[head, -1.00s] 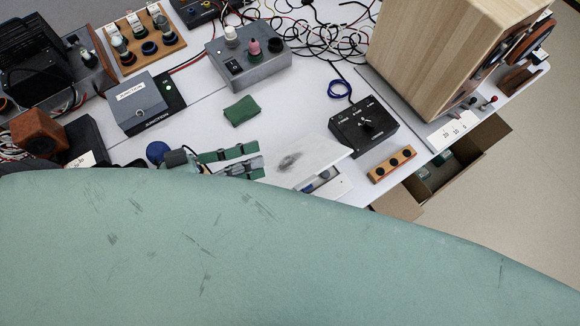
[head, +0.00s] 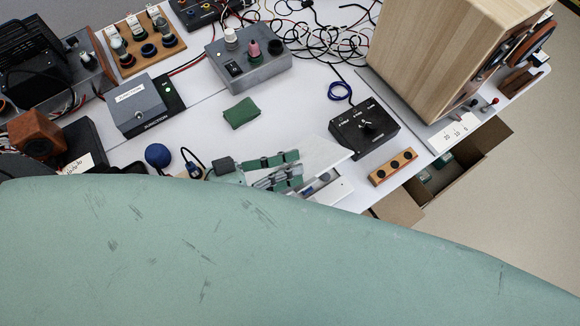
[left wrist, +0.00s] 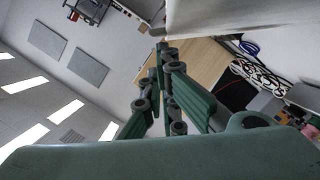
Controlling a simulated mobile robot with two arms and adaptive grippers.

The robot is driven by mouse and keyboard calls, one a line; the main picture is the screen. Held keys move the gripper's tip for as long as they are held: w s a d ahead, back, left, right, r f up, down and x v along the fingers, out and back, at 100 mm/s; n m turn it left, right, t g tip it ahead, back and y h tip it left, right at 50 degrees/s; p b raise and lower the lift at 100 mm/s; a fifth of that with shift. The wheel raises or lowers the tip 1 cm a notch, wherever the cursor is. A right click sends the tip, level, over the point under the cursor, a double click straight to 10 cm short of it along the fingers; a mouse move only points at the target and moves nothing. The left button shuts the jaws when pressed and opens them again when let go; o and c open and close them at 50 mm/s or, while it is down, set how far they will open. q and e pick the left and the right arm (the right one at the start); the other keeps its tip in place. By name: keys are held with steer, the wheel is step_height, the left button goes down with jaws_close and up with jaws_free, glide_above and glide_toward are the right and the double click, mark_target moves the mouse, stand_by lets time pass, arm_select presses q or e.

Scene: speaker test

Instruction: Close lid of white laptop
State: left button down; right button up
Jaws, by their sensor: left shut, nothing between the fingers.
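The white laptop (head: 325,152) is at the front edge of the white table in the head view. Its lid is tilted, with a gap above the base (head: 340,191) on the right side. My left gripper (head: 296,168), green with grey joints, is in front of the lid's left part and hides much of it. Its fingers are together and empty. I cannot tell whether it touches the lid. In the left wrist view the gripper (left wrist: 163,52) points up beside a pale white panel (left wrist: 235,14), probably the lid. My right gripper is not in view.
A black control box (head: 364,129) and a wooden block with black knobs (head: 392,167) stand right of the laptop. A large wooden speaker (head: 430,50) is behind them. My green body covers the foreground.

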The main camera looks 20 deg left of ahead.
arm_select(q)
steer(key=shift+s+d+f, duration=0.1)
steer(key=shift+d+f, duration=0.05)
stand_by(0.3)
steer(key=shift+s+d+f+m+p, duration=0.3)
steer(key=shift+d+p, duration=0.05)
steer(key=shift+p, duration=0.05)
steer(key=s+d+f+m, duration=0.1)
steer(key=f, duration=0.2)
steer(key=s+d+f+m+y, duration=0.1)
steer(key=s+d+f+m, duration=0.1)
steer(key=f, duration=0.2)
steer(key=s+d+f+m+t+y, duration=0.1)
steer(key=d+f+m, duration=0.1)
steer(key=f, duration=0.1)
steer(key=shift+s+d+f+p, duration=0.15)
steer(key=shift+s+d+p, duration=0.1)
steer(key=shift+s+p, duration=0.05)
steer(key=shift+s+d+f+m, duration=0.15)
steer(key=shift+f+m, duration=0.45)
steer(key=shift+f, duration=0.2)
